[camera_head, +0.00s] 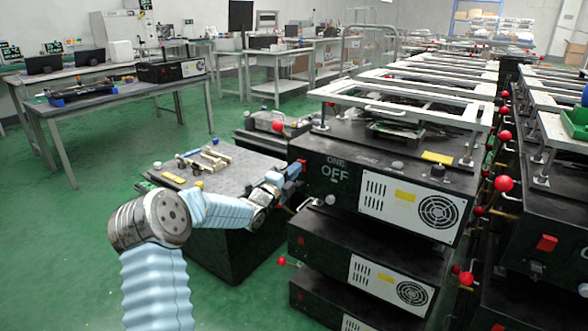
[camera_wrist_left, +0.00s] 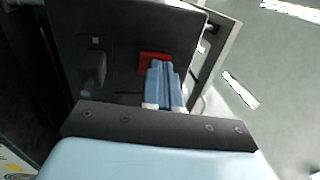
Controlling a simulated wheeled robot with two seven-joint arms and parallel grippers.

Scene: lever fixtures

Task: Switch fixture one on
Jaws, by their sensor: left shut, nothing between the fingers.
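Fixture one (camera_head: 330,190) is the black box at the top of the near stack. Its front carries the words "ONE" and "OFF", a white vented panel and a round fan grille. A red switch (camera_wrist_left: 155,57) shows on its dark face in the left wrist view. My left gripper (camera_head: 296,171) is shut and empty, with its blue fingers at the fixture's left front corner. In the left wrist view the fingertips (camera_wrist_left: 160,64) overlap the lower part of the red switch. I cannot tell whether they touch it. My right gripper is not in view.
More black fixtures are stacked below (camera_head: 335,262), with red-knobbed levers sticking out. Another row of fixtures (camera_head: 550,215) stands at the right. A dark block with a grey top (camera_head: 225,178) and loose parts sits behind my left forearm. Green floor (camera_head: 70,260) is open at the left.

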